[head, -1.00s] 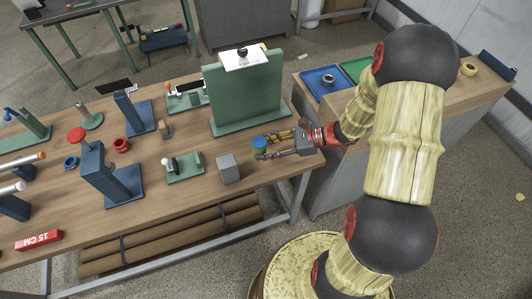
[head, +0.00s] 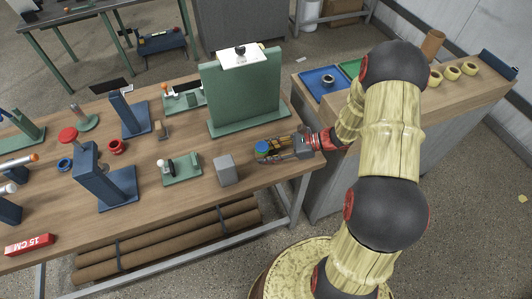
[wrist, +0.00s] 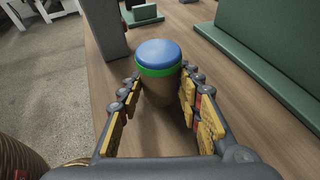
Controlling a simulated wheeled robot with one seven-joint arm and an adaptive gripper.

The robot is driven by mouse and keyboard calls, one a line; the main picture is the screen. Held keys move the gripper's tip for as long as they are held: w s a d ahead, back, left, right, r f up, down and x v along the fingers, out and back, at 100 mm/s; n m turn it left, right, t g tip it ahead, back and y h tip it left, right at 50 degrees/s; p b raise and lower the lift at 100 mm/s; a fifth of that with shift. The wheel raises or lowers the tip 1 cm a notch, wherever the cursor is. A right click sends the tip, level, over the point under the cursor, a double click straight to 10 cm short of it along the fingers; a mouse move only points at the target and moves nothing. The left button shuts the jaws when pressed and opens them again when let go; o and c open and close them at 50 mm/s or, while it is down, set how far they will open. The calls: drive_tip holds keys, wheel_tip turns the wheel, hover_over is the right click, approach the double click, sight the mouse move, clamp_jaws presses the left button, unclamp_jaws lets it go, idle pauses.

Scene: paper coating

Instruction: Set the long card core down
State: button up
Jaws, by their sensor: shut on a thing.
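The card core (wrist: 160,85) stands upright between my fingers in the wrist view, a brown cylinder with a blue top and a green band. In the head view its blue top (head: 262,146) shows near the right end of the wooden table. My gripper (head: 272,150) is shut on it from the right, low over the tabletop, with one finger on each side. The core's lower end is hidden, so I cannot tell whether it touches the table.
A grey block (head: 227,170) stands just left of my gripper. A green upright panel on a base (head: 240,95) stands behind. A small green fixture (head: 181,169) is farther left. A side counter at right holds a blue tray (head: 312,80), a brown cylinder (head: 433,44) and yellowish rings (head: 468,69).

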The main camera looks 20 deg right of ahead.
drive_tip(key=shift+f, duration=0.1)
drive_tip(key=o, duration=1.1)
drive_tip(key=shift+o, duration=0.6)
